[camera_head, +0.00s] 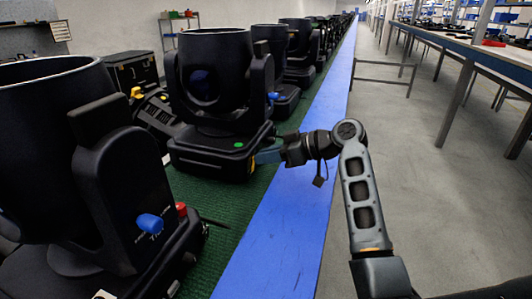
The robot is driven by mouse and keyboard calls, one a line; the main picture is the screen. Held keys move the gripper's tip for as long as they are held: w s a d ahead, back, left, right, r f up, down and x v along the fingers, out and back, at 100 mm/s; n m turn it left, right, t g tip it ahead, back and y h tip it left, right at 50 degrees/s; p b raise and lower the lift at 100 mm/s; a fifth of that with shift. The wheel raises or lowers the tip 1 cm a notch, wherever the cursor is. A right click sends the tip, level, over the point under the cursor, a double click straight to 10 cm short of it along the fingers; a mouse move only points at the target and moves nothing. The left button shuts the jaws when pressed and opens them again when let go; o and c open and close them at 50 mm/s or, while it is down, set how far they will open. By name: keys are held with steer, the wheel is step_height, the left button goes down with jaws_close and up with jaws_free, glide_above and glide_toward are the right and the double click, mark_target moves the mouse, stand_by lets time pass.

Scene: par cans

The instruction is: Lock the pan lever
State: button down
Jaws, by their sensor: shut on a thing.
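A black moving-head light (212,80) stands upright on its base (205,160) on the green strip. My gripper (262,157) is at the right corner of this base, reaching in from the right. It is shut at the pan lever's place low on the base. The lever itself is hidden behind the fingers, so its position cannot be told.
A nearer light (115,190) with a blue knob (150,223) and a red button (181,210) fills the left foreground. More lights (270,50) line up behind. A blue strip (290,225) edges the row.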

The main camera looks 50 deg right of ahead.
steer(key=shift+d+f+m+y, duration=0.1)
steer(key=shift+d+m+y, duration=0.15)
steer(key=shift+m+y, duration=0.15)
stand_by(0.3)
steer(key=c, duration=1.1)
jaws_free()
steer(key=shift+w, duration=0.1)
steer(key=shift+o, duration=0.2)
steer(key=b+v, duration=0.1)
steer(key=v, duration=0.6)
steer(key=shift+s+d+r, duration=0.2)
steer(key=shift+s, duration=0.1)
